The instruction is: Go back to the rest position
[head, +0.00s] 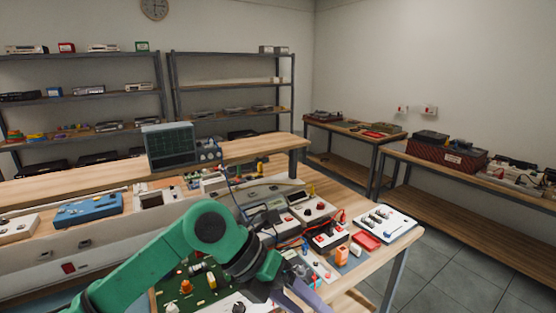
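My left arm, green with dark joints, comes in from the lower left and reaches over the front workbench (378,262). My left gripper (302,296) is at the bottom edge of the head view, over the near right part of the bench. Its grey-purple fingers are partly cut off by the frame, so I cannot tell whether they are open or hold anything. It is close to a white panel with small coloured parts (318,268). My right gripper is not in view.
The bench carries a green circuit board (205,288), a red box (366,240), a white switch panel (384,222) and a blue device (88,211). An oscilloscope (169,146) stands behind. Shelves line the back wall. Tiled floor (450,275) is clear at right.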

